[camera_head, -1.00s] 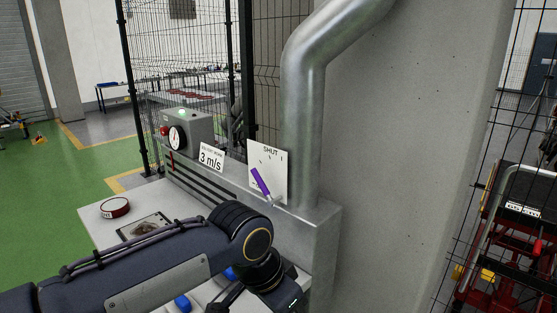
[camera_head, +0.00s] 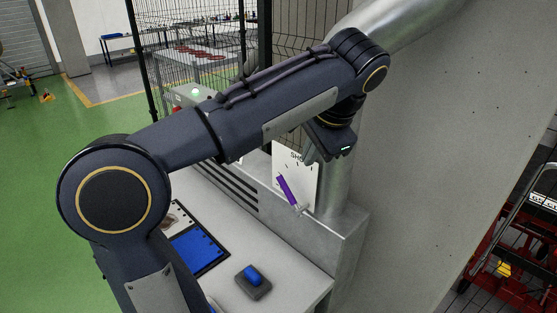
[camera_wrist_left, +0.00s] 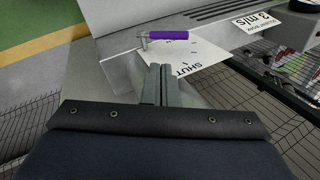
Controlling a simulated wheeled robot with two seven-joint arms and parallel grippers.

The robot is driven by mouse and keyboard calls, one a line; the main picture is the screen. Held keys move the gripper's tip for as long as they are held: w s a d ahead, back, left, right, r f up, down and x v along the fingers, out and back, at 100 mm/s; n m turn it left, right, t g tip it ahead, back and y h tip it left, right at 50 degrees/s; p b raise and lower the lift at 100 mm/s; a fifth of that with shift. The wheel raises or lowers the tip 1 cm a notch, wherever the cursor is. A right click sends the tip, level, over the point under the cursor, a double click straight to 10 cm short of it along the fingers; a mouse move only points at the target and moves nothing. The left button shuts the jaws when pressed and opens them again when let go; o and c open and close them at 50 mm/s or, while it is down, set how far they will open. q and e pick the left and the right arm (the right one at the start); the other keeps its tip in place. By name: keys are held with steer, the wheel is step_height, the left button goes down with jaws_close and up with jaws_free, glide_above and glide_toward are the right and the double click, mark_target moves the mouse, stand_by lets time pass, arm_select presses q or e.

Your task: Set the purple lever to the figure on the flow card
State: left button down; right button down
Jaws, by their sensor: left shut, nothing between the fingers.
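The purple lever (camera_head: 287,190) sits on a white plate (camera_head: 308,186) marked SHUT with tick marks, on the grey duct housing. It leans up and to the left. In the left wrist view the lever (camera_wrist_left: 168,35) lies across the plate (camera_wrist_left: 190,55), beyond the fingertips. My left gripper (camera_head: 311,156) is in front of the plate's upper part, above the lever and apart from it. In the left wrist view its fingers (camera_wrist_left: 160,72) are shut and empty. The flow card (camera_wrist_left: 256,22) reads 3 m/s; my arm hides most of it in the head view. My right gripper is not in view.
A silver pipe (camera_head: 337,185) rises right beside the plate. A concrete wall (camera_head: 440,120) stands further right. On the bench (camera_head: 285,262) lie a blue-topped dark block (camera_head: 253,280) and a tray with a blue panel (camera_head: 197,247). Wire fencing stands behind.

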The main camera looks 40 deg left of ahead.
arm_select(q)
glide_toward(285, 185)
steer(key=x, duration=0.3)
steer(key=d+x, duration=0.1)
steer(key=x, duration=0.1)
steer(key=shift+a+f, duration=0.1)
steer(key=shift+f, duration=0.5)
steer(key=shift+w+a+f, duration=0.1)
steer(key=shift+a+f, duration=0.2)
steer(key=shift+f, duration=0.05)
steer(key=shift+w+a+f, duration=0.15)
steer(key=shift+a+f, duration=0.3)
steer(key=shift+a, duration=0.25)
steer(key=shift+r, duration=0.1)
